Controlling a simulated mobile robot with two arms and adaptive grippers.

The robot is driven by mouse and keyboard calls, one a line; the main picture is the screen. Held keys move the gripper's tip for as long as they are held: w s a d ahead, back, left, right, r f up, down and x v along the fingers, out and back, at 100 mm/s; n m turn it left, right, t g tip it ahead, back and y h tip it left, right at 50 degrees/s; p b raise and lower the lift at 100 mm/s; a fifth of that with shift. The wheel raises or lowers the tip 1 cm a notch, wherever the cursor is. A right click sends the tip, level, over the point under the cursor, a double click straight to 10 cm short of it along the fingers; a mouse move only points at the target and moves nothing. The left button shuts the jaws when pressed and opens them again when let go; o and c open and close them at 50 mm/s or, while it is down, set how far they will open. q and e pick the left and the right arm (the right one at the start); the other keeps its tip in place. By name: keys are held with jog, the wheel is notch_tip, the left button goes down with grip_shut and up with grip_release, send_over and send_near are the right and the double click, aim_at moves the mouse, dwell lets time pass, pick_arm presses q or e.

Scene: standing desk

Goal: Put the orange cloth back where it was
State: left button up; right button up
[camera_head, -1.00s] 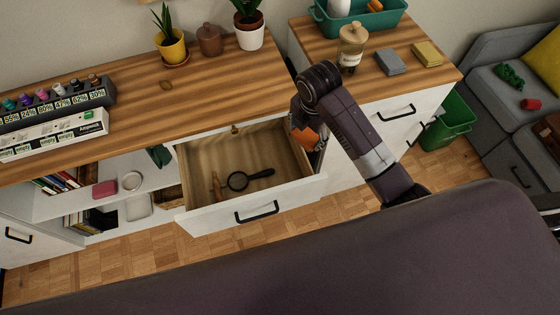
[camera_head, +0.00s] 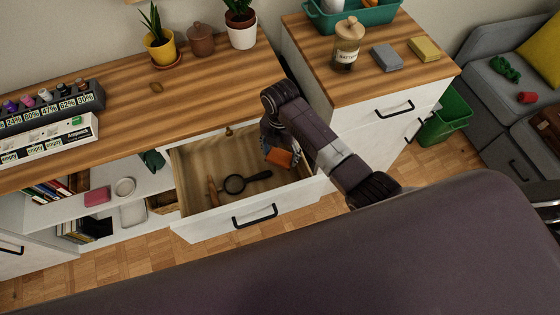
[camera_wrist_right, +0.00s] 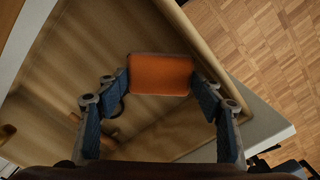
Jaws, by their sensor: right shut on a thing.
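The orange cloth (camera_head: 280,157) is a small folded block, held by my right gripper (camera_head: 279,150) over the right part of the open drawer (camera_head: 208,229). In the right wrist view the cloth (camera_wrist_right: 160,74) sits between the two fingertips of my right gripper (camera_wrist_right: 160,80), with the drawer's wooden floor behind it. I cannot tell whether the cloth touches the drawer floor. My left gripper is not in view.
A magnifying glass (camera_head: 236,184) and a small brown object (camera_head: 212,191) lie in the drawer, left of the cloth. The desktop (camera_head: 190,85) overhangs the drawer's back. A jar (camera_head: 347,45), a grey block (camera_head: 387,57) and a yellow block (camera_head: 424,48) stand on the right cabinet.

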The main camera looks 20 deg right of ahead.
aim_at(280, 162)
jog(key=shift+f, duration=2.6)
jog(key=shift+f+b, duration=0.2)
jog(key=shift+b, duration=0.1)
jog(key=o, duration=1)
jog(key=shift+r, duration=0.2)
notch_tip(280, 162, up, 12)
jog(key=shift+p, duration=0.5)
